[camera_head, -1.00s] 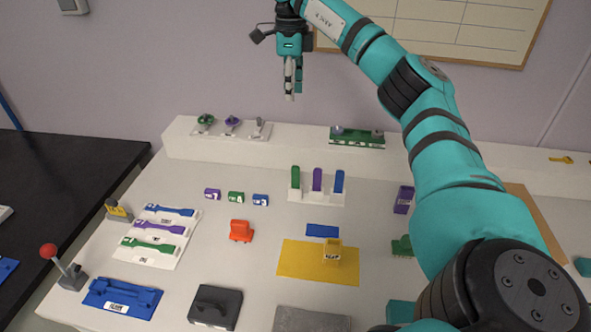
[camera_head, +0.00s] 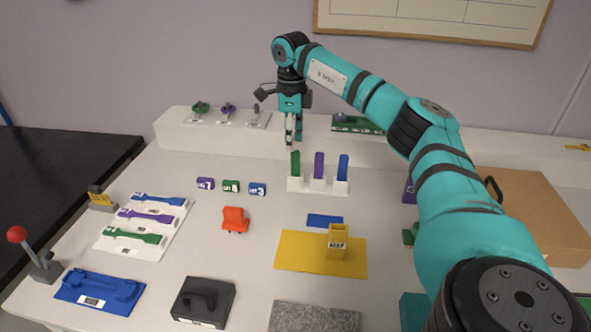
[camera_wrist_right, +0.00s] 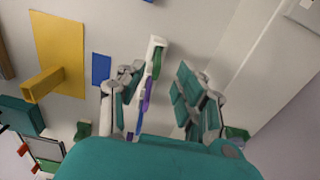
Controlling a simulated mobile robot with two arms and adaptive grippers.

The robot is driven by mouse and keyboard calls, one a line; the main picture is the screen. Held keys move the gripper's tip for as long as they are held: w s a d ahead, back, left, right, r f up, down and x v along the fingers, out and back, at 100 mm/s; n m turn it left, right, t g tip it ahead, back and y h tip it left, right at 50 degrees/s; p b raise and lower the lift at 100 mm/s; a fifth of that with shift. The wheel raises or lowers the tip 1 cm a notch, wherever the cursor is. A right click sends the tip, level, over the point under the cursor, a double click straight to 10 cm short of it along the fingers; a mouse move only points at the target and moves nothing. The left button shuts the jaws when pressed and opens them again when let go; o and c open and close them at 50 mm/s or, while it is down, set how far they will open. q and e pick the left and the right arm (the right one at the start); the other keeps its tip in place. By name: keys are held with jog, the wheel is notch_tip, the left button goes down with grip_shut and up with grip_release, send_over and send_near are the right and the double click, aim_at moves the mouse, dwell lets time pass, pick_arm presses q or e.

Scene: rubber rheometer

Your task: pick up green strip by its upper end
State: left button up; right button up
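The green strip (camera_head: 295,164) stands upright in a white holder (camera_head: 318,187), at the left end of the row. The purple strip (camera_head: 319,165) and the blue strip (camera_head: 343,167) stand to its right in the same holder. My right gripper (camera_head: 293,141) points down just above the green strip's upper end and appears apart from it. In the right wrist view my right gripper (camera_wrist_right: 158,80) has its fingers spread wide and holds nothing. The green strip (camera_wrist_right: 157,62) shows between the fingers in that view. My left gripper is not in view.
A raised white shelf (camera_head: 200,135) runs behind the holder and bears small coloured parts. A yellow mat (camera_head: 290,252) with a yellow block and an orange item (camera_head: 235,219) lie in front. A brown board (camera_head: 540,205) is at the right. Table around the holder is mostly clear.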

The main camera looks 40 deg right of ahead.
aim_at(295, 165)
notch_tip(295, 165, down, 3)
jog(key=shift+s+f, duration=0.1)
jog(key=f, duration=0.3)
jog(key=f+p, duration=0.1)
jog(key=shift+s+d+f, duration=0.25)
jog(key=shift+s+f, duration=0.05)
jog(key=shift+s, duration=0.1)
jog(key=shift+f, duration=0.35)
jog(key=shift+c, duration=0.4)
grip_shut()
